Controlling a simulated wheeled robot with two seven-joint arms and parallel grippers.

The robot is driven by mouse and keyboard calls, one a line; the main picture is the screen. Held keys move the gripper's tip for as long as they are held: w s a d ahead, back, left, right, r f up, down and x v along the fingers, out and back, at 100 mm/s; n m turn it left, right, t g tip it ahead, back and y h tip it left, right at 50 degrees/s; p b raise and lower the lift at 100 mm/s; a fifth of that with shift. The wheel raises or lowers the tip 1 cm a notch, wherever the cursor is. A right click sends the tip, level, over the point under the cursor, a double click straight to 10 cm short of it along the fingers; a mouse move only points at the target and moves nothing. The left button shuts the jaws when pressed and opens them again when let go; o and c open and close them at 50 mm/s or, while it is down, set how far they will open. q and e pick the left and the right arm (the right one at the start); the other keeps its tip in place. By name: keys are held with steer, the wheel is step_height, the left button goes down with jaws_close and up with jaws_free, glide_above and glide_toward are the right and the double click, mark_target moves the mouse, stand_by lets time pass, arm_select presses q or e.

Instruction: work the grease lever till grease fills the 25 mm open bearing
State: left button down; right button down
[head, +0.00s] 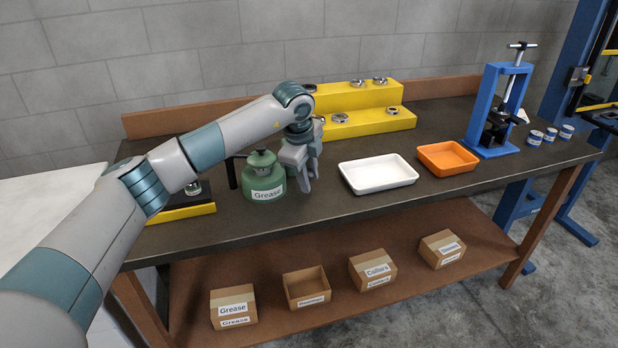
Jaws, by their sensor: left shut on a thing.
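The green grease pot (264,178), labelled "Grease", stands on the left half of the workbench. A dark spout-like arm (233,168) shows at its left side. My left gripper (306,186) points down just right of the pot, its fingers close to the pot's side. It is shut, apparently on the grease lever; the gripper hides the lever and the hold itself. A small metallic ring-like part (193,188) sits on a black and yellow stand (185,212) left of the pot, partly behind my arm. I cannot tell whether it is the 25 mm open bearing or holds grease. My right gripper is not in view.
Yellow steps (362,97) behind carry several metal rings. A white tray (378,187) and an orange tray (447,172) look empty. A blue press (494,148) and several small tins (550,134) stand at right. Cardboard boxes (306,299) fill the lower shelf.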

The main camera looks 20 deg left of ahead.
arm_select(q)
steer(key=c, duration=1.4)
jaws_free()
steer(key=shift+s+a+f, duration=0.1)
steer(key=shift+a+f, duration=0.05)
steer(key=shift+f, duration=0.05)
steer(key=shift+r, duration=0.65)
steer(key=b+v, duration=0.3)
steer(key=v, duration=1.3)
steer(key=shift+r, duration=0.15)
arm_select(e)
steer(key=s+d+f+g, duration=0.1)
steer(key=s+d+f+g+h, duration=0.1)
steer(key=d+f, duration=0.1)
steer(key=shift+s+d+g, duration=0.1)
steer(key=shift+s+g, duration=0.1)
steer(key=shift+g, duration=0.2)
